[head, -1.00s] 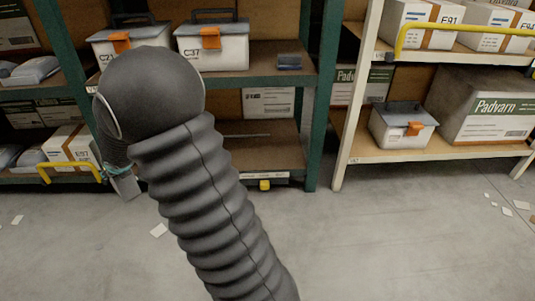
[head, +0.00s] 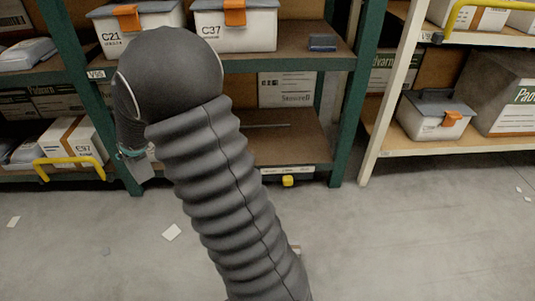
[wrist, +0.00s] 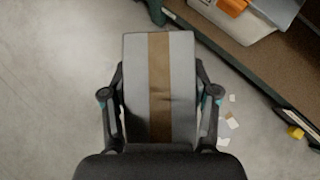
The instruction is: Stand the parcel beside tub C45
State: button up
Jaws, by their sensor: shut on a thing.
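The parcel (wrist: 180,75) is a grey pack with a brown tape stripe. My gripper (wrist: 161,103) is shut on it, with one finger at each side, and holds it above the grey floor in the wrist view. No label reading C45 can be read. Tubs C21 (head: 120,31) and C37 (head: 237,37) stand on the green rack's upper shelf. A grey tub with an orange latch (head: 432,118) stands on the white rack's lower shelf, its label unreadable.
The green rack's lower shelf (head: 285,150) has bare room in front of a white carton (head: 286,90). A small dark blue box (head: 322,42) lies right of C37. A big Padvarn carton (head: 510,100) stands at right. Paper scraps (head: 172,232) lie on the floor.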

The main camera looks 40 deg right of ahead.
jog(key=f+b, duration=0.2)
jog(key=f, duration=0.2)
jog(key=shift+a+b, duration=0.2)
jog(key=shift+b, duration=0.2)
jog(key=shift+d, duration=0.1)
